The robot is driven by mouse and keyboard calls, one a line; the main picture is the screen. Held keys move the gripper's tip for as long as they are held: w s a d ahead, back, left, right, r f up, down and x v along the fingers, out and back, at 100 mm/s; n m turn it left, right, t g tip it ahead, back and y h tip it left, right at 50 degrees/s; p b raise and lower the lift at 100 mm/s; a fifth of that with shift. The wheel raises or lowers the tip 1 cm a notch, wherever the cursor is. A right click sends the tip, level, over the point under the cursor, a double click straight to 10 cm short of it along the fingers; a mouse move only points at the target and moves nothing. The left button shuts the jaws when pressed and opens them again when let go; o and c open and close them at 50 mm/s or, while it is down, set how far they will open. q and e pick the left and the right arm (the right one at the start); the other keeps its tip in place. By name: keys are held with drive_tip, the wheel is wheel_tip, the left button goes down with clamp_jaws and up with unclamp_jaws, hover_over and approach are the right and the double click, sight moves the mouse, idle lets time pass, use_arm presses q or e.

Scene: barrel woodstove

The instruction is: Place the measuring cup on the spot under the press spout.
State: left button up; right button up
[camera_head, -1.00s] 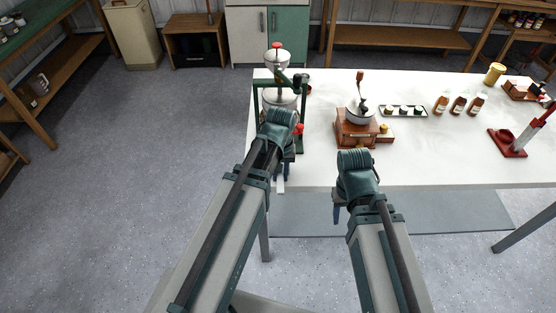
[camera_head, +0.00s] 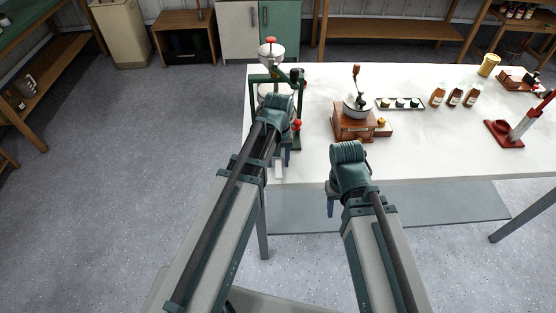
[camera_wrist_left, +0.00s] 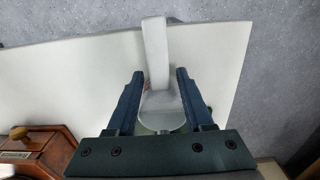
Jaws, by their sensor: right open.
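The measuring cup (camera_wrist_left: 160,105) is pale, with a long white handle (camera_wrist_left: 155,45) that points away from my wrist in the left wrist view. My left gripper (camera_wrist_left: 160,88) has one finger on each side of the cup body and appears shut on it. In the head view the handle (camera_head: 279,169) shows below my left gripper (camera_head: 283,150), over the table's front left; the cup body is hidden by my arm. The green-framed press (camera_head: 257,95) stands just behind; its spout and the spot under it are hidden. My right gripper (camera_head: 331,203) is open and empty before the table edge.
A wooden grinder (camera_head: 352,122) stands on the white table (camera_head: 410,155) right of the press. Further right are a tray of small cups (camera_head: 400,103), amber bottles (camera_head: 455,97) and a red lever tool (camera_head: 505,132). The table's front middle is clear.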

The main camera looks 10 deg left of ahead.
sight(278, 160)
use_arm(q)
drive_tip(key=shift+r, duration=0.2)
wheel_tip(278, 160, up, 12)
drive_tip(key=p, duration=1.2)
drive_tip(key=s+d+m+y, duration=0.1)
drive_tip(key=s+d+m, duration=0.6)
drive_tip(key=s, duration=0.6)
drive_tip(key=shift+d, duration=0.85)
drive_tip(key=shift+o, duration=0.2)
